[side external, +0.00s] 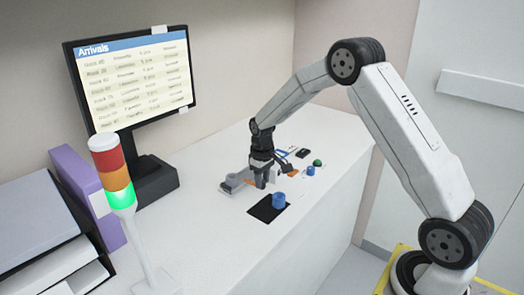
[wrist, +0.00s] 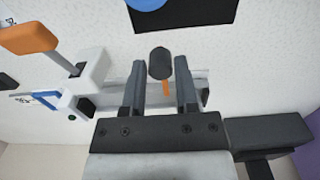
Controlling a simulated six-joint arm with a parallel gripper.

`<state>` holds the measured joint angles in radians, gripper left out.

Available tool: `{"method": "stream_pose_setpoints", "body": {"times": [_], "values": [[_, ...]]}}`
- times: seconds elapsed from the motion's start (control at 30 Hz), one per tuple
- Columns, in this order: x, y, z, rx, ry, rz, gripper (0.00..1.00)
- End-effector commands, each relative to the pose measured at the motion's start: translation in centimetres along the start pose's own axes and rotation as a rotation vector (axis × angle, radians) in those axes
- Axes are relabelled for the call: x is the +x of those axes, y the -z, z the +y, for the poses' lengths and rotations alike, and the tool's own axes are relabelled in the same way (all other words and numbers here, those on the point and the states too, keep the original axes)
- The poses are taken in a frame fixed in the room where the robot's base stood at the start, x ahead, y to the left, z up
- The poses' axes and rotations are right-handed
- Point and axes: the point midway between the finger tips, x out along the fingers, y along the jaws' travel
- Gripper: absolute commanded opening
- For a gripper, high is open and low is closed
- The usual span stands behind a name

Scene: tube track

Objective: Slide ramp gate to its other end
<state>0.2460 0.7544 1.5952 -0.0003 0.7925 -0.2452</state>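A dark round knob (wrist: 160,63) stands between the two fingers of my gripper (wrist: 160,70) in the wrist view. Thin gaps show on both sides of the knob, so the fingers look open around it, not closed on it. A narrow orange strip (wrist: 166,88) shows below the knob, on a pale grey track (wrist: 205,80) that runs behind the fingers. I take the knob to be the ramp gate's handle. In the side view my gripper (side external: 262,174) points down at the grey fixture (side external: 236,182), and it hides the knob there.
An orange lever (wrist: 30,38) on a white block (wrist: 90,70) is close by on the left in the wrist view. A monitor (side external: 135,80) and signal light (side external: 112,170) stand farther left.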

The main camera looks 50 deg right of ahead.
Motion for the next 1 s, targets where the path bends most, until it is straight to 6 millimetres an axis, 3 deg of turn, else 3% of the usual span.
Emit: {"method": "stream_pose_setpoints", "body": {"times": [0.47,1.0], "values": [[-0.4,0.1,0.0,0.000,0.000,0.002,0.49],[-4.1,0.1,0.0,0.000,-0.001,0.003,0.49]]}}
